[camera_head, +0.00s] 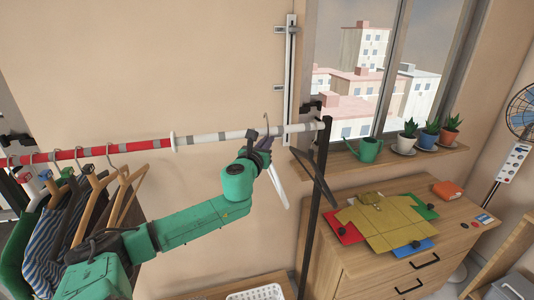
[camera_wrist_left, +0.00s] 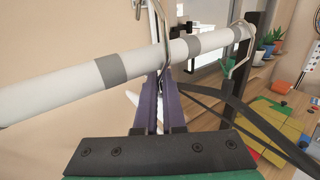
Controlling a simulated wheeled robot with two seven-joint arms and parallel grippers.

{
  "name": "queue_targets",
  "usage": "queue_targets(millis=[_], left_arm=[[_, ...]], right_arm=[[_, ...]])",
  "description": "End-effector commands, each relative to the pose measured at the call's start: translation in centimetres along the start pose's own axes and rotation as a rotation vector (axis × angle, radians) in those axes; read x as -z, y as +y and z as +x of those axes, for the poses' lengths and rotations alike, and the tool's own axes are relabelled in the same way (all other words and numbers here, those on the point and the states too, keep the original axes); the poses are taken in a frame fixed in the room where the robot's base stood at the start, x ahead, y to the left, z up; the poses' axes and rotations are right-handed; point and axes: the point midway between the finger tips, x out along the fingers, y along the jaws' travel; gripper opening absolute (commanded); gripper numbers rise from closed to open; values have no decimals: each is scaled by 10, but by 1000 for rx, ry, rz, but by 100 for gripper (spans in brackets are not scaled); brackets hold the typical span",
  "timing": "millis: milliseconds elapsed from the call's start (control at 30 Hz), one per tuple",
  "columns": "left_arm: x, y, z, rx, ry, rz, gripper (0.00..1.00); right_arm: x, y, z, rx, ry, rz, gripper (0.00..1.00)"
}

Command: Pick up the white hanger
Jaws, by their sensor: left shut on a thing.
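The white hanger (camera_head: 278,186) hangs tilted below my left gripper in the head view, near the right end of the clothes rail (camera_head: 208,138). Its thin hook (camera_head: 266,121) rises above the rail. My left gripper (camera_head: 262,146) is shut on the hanger near the base of its hook. I cannot tell whether the hook still touches the rail. My right gripper is not in view.
A black hanger (camera_head: 318,172) hangs right of the white one, near the rail's dark upright (camera_head: 312,215). A white basket (camera_head: 257,293) stands below.

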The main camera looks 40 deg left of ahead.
Motion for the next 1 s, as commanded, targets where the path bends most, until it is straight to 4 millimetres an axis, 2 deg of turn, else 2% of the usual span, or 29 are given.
queue_targets(millis=[33,167,333,533,633,700,800,1000], left_arm=[[6,2,-6,-4,4,1,0],[7,1,-24,-2,4,3,0],[7,0,-58,0,6,-2,0],[6,2,-126,-5,5,-5,0],[0,2,-154,-8,5,-4,0],[-9,5,-160,-14,2,-5,0],[-7,4,-169,-13,-1,-5,0],[0,1,-179,-4,0,0,0]], right_arm=[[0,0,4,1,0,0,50],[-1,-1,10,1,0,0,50],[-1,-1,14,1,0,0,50],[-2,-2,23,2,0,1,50],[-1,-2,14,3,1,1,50],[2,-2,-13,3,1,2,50],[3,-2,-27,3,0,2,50],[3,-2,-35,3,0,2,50]])
